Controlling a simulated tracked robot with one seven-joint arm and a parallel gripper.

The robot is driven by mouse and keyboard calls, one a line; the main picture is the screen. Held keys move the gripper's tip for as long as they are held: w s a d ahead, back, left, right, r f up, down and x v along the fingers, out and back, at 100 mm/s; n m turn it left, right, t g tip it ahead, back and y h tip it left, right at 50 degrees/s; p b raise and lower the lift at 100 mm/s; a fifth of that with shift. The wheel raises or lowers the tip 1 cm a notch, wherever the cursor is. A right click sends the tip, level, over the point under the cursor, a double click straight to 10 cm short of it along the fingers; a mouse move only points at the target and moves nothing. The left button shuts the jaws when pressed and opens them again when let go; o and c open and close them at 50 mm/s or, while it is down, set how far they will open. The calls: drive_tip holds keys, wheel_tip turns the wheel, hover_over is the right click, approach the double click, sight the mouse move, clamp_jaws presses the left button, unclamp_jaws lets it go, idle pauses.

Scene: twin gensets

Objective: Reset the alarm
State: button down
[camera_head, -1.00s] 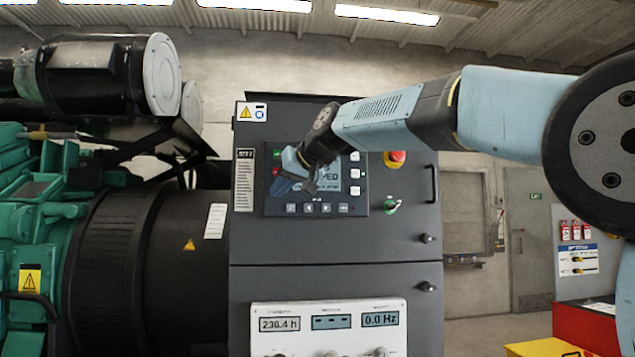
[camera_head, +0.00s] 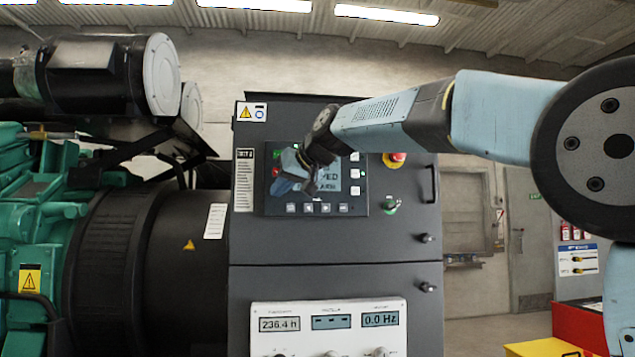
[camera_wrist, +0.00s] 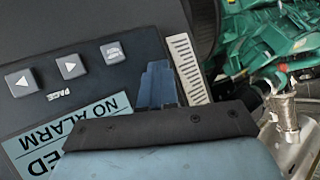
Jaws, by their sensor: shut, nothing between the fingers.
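The control panel (camera_head: 362,203) is a dark plate on the genset cabinet, with a lit screen (camera_head: 354,176) and small buttons around it. My gripper (camera_head: 280,187) is shut and empty in front of the panel's left part, hiding some of it and part of the screen. In the wrist view my gripper's fingers (camera_wrist: 157,84) are together, close over the panel face. The screen (camera_wrist: 68,135) there reads "NO ALARM" upside down. A button with an icon (camera_wrist: 114,52) lies beside the fingertips, next to two arrow buttons marked PAGE. Whether the fingers touch the panel cannot be told.
A meter box (camera_head: 330,320) protrudes below. The green engine (camera_head: 35,210) stands left.

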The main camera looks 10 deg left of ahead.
drive_tip(key=shift+s, duration=0.1)
drive_tip(key=shift+s+d, duration=0.25)
drive_tip(key=shift+s, duration=0.55)
drive_tip(key=s, duration=0.3)
drive_tip(key=s+d, duration=0.1)
drive_tip(key=s, duration=0.1)
drive_tip(key=shift+s+d, duration=0.15)
drive_tip(key=shift+s, duration=0.25)
idle(0.7)
